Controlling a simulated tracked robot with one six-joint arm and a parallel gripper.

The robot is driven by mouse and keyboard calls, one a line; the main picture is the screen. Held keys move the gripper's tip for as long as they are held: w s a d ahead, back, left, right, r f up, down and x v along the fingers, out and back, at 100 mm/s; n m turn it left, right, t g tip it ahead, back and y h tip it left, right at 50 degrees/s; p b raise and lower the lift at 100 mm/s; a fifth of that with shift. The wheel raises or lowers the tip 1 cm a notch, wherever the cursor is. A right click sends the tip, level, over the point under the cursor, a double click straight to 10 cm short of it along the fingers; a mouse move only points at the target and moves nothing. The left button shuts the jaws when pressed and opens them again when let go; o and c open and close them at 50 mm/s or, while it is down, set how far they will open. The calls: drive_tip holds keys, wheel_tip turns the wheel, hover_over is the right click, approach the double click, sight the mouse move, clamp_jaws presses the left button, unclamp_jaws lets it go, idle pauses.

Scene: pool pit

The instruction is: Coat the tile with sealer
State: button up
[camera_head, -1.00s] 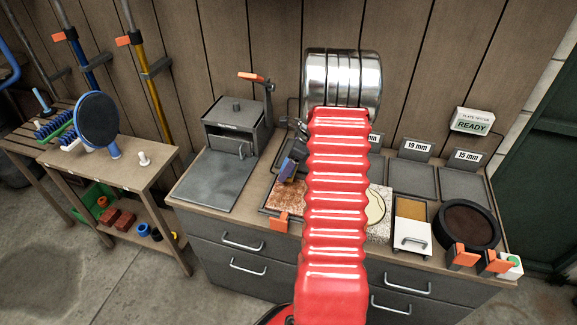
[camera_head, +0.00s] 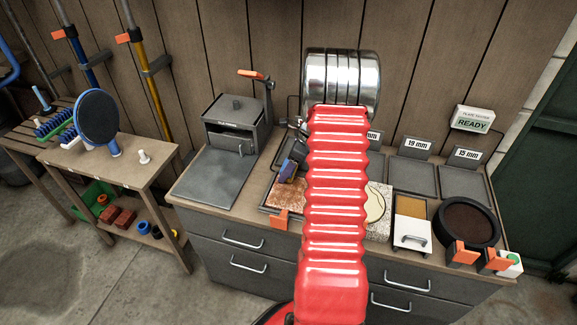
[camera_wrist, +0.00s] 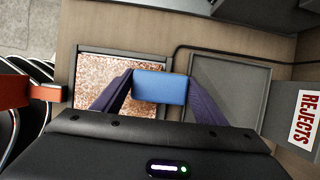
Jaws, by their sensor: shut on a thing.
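The tile (camera_wrist: 106,69) is a speckled rusty-brown square in a dark-rimmed tray; its near part is hidden in the wrist view. In the head view the tile (camera_head: 288,197) lies on the bench left of my red arm, which hides its right side. My gripper (camera_wrist: 160,92) has two dark purple fingers shut on a blue block (camera_wrist: 160,86). The block hangs at the right edge of the tile in the wrist view. I cannot tell whether it touches the tile. In the head view, the block (camera_head: 286,171) is above the tile's upper part.
An empty grey tray (camera_wrist: 231,84) lies right of the tile tray, near a REJECTS label (camera_wrist: 304,118). An orange clamp (camera_head: 280,220) sits at the bench's front edge. A pan of amber material (camera_head: 411,205) and a round dark dish (camera_head: 469,220) stand at the right.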

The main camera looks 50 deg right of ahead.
drive_tip(key=shift+f, duration=0.2)
drive_tip(key=shift+s+a+r, duration=0.1)
drive_tip(key=shift+s+a, duration=0.3)
drive_tip(key=shift+a, duration=0.4)
drive_tip(key=shift+s+a, duration=0.35)
drive_tip(key=shift+a, duration=0.4)
drive_tip(key=shift+s+a, duration=0.1)
drive_tip(key=shift+s+a, duration=0.4)
drive_tip(key=shift+a, duration=0.4)
drive_tip(key=shift+s+a, duration=0.4)
drive_tip(key=shift+a, duration=0.35)
drive_tip(key=shift+s+a, duration=0.45)
drive_tip(key=shift+a, duration=0.35)
drive_tip(key=shift+s+a, duration=0.4)
drive_tip(key=shift+a, duration=0.4)
drive_tip(key=shift+a, duration=0.1)
